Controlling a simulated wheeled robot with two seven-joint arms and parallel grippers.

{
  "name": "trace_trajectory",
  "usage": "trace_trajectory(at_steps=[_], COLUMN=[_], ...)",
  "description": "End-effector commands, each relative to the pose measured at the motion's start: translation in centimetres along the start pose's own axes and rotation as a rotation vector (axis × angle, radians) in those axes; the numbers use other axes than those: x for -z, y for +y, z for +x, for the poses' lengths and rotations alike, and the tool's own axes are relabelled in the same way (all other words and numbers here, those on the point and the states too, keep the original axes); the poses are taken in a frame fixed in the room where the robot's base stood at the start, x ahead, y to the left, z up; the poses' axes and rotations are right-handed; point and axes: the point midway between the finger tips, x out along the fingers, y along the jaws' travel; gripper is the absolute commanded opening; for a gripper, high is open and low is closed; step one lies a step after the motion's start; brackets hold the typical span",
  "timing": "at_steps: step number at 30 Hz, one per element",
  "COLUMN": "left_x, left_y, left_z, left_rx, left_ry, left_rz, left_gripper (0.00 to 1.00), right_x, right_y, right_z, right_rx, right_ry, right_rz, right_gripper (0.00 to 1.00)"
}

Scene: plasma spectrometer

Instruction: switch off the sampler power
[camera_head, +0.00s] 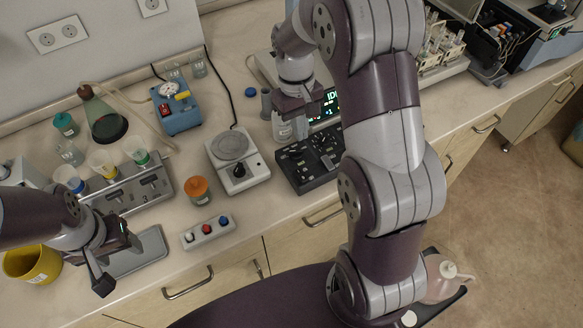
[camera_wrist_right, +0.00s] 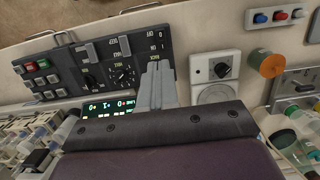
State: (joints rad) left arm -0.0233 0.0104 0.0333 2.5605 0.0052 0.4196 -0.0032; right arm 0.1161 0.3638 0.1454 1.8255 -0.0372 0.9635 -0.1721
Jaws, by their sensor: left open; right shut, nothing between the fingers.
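A dark control panel (camera_head: 308,160) lies on the bench below my right arm. In the right wrist view the panel (camera_wrist_right: 62,90) shows a row of coloured buttons, two round knobs (camera_wrist_right: 123,75) and two grey lever switches (camera_wrist_right: 122,47) with upside-down lettering; I cannot read which is the sampler power. My right gripper (camera_head: 301,127) is shut and empty at the panel's back edge. In the wrist view its fingertips (camera_wrist_right: 158,66) overlap the panel's edge beside the knobs; contact cannot be told. My left gripper (camera_head: 116,262) is open and empty over the front left of the bench.
A lit display (camera_wrist_right: 108,108) stands behind the panel. A scale-like device with a round plate and knob (camera_head: 238,160) stands left of the panel. An orange-capped jar (camera_head: 198,190) and a three-button box (camera_head: 208,232) are nearer the front. A yellow container (camera_head: 32,263) is by my left arm.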

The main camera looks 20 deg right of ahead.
Motion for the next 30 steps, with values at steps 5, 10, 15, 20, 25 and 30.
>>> trace_trajectory(at_steps=[5,10,15,20,25,30], left_x=[0.0,-0.2,-0.6,-0.4,-0.4,-0.4], left_y=[0.0,0.0,0.0,0.0,0.0,0.0], left_z=[0.1,2.2,5.3,4.0,3.5,3.2], left_rx=[0.0,0.0,0.0,0.0,0.0,0.0], left_ry=[0.0,0.0,0.0,0.001,0.001,0.0], left_rz=[0.0,0.0,0.0,0.0,0.0,0.0], left_gripper=[0.59,0.59,0.59,0.59,0.59,0.59], right_x=[0.0,0.1,0.1,-0.1,-0.1,-0.1], right_y=[0.0,0.0,0.0,0.0,0.0,0.0], right_z=[0.1,2.2,5.9,8.3,11.4,13.4], right_rx=[0.0,0.0,0.0,0.001,0.001,0.001], right_ry=[0.001,0.001,0.0,-0.004,-0.002,-0.001], right_rz=[0.001,0.001,0.002,0.002,0.002,0.002], right_gripper=[0.0,0.0,0.0,0.0,0.0,0.0])
